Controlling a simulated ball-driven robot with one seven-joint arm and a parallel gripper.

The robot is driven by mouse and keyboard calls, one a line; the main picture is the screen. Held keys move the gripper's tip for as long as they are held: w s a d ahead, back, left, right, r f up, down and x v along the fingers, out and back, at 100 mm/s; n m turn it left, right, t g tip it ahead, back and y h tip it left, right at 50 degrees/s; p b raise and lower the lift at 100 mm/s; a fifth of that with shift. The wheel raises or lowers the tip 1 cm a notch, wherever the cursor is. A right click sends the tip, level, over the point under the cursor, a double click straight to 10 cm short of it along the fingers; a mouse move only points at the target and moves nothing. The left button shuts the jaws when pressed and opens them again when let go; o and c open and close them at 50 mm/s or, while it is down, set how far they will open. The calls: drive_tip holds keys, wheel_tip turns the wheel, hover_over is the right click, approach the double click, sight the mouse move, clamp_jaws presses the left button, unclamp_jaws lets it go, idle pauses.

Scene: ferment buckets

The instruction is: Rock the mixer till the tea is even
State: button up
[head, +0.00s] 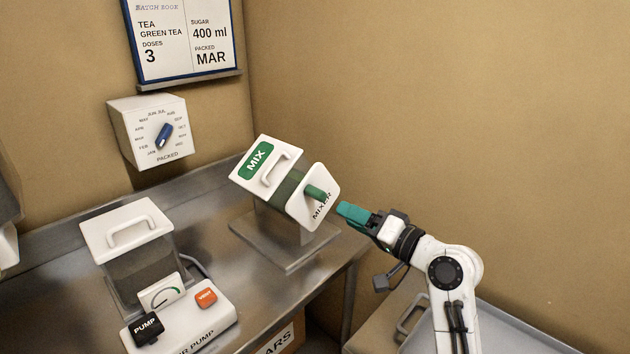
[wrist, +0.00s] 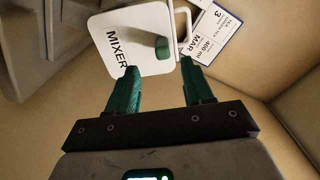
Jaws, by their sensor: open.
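The mixer (head: 298,207) is a white-ended box with a green MIX label, a white lid handle and a green knob (head: 316,193). It sits tilted on a metal stand on the steel counter. My gripper (head: 350,212) is just right of the mixer's labelled end, apart from the knob. In the wrist view my gripper (wrist: 160,85) is open and empty, with teal fingers spread. The mixer's white end (wrist: 135,42) and the knob (wrist: 163,47) lie beyond the fingertips. The tea inside shows only as a dark green band, so I cannot tell how even it is.
A white-lidded pump unit (head: 180,320) with black PUMP and orange buttons stands on the counter (head: 215,240) at left. A dial box (head: 150,130) and a batch card (head: 188,40) hang on the wall. A grey tray (head: 510,330) lies at lower right.

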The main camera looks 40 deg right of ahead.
sight(324, 200)
drive_tip(key=w+p, duration=0.2)
drive_tip(key=w, duration=0.9)
drive_tip(key=shift+r, duration=0.2)
drive_tip(key=shift+c, duration=0.3)
clamp_jaws()
